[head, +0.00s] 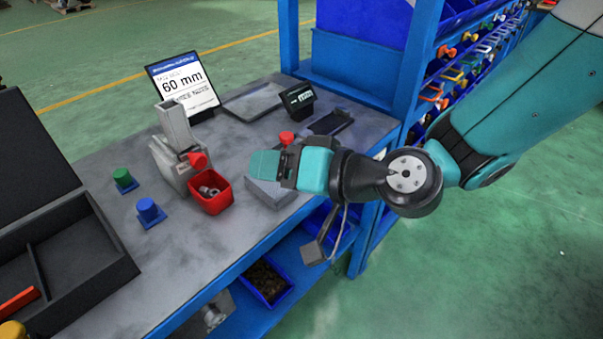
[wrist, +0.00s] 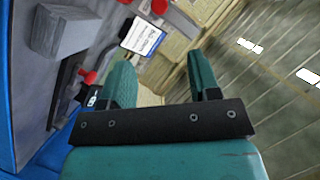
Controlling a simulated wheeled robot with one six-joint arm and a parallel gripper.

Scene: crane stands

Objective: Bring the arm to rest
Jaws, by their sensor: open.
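My gripper (head: 268,164) is at the end of my teal arm, which reaches in from the right. In the head view it overlaps the bench's right front part and a grey block (head: 270,190). In the wrist view the two teal fingers of my gripper (wrist: 160,80) stand apart with nothing between them. The gripper is open and empty. How high it is above the bench is hard to tell.
The grey bench (head: 120,240) holds a red bin (head: 210,197), a grey device (head: 175,130), a 60 mm sign (head: 183,84), a green knob (head: 123,178), a blue knob (head: 148,211) and a black tray (head: 85,260). Blue shelving (head: 412,60) stands behind my arm.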

